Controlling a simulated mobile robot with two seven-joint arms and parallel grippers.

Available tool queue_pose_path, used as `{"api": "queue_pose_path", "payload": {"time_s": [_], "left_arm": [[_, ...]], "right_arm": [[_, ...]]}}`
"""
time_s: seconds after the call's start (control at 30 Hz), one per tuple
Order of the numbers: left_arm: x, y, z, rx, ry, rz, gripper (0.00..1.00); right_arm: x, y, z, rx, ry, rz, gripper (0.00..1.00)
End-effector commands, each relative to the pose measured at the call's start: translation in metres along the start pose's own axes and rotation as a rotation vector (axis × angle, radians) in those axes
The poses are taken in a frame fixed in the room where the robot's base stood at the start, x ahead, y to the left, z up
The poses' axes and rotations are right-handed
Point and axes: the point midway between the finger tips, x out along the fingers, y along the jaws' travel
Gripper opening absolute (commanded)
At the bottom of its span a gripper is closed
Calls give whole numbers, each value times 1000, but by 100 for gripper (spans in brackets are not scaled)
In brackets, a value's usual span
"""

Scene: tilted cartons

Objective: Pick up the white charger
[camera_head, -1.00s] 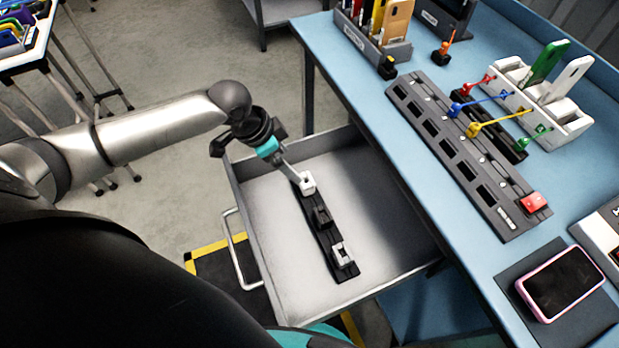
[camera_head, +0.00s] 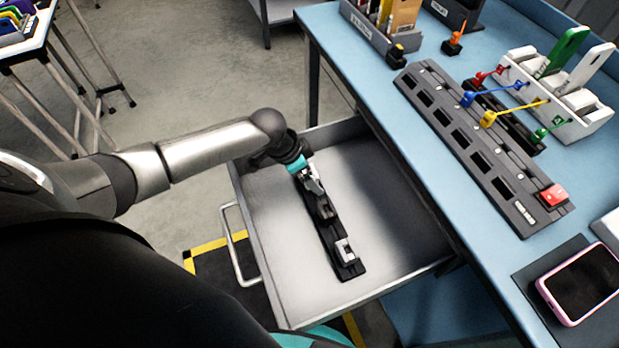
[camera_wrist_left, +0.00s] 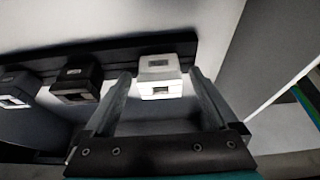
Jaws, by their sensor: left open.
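The white charger (camera_wrist_left: 159,68) sits on a black strip (camera_wrist_left: 115,50) in the open drawer. In the left wrist view it lies between the two fingertips, with a gap showing on each side. In the head view my gripper largely hides it at the strip's far end. My left gripper (camera_head: 312,184) is open, low over that end of the strip. A black charger (camera_head: 324,208) sits mid-strip and also shows in the left wrist view (camera_wrist_left: 75,86). A light grey charger (camera_head: 345,251) sits at the near end. My right gripper is not in view.
The drawer (camera_head: 375,210) is otherwise bare, with its walls close around my wrist. The blue workbench (camera_head: 440,180) is to the right, carrying a black power strip (camera_head: 470,145), a white cable rack (camera_head: 555,105) and a pink-cased phone (camera_head: 585,285).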

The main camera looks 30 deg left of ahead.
Motion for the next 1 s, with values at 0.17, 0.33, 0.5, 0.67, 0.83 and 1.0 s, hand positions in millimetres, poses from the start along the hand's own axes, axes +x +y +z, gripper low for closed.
{"api": "queue_pose_path", "payload": {"time_s": [0.17, 0.33, 0.5, 0.67, 0.83, 1.0], "left_arm": [[-1, 0, 0, 0, 0, -1, 90], [-1, 0, 0, 0, 0, 0, 71], [-1, 0, 0, -1, 0, 0, 52], [-1, 0, 0, -1, 0, 0, 34], [-1, 0, 0, -1, -1, 0, 15], [-1, 0, 0, -1, 0, 0, 0]], "right_arm": [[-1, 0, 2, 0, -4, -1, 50], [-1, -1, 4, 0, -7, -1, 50], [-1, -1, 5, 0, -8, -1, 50], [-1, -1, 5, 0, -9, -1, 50], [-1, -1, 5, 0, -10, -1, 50], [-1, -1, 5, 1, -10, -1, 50]]}}
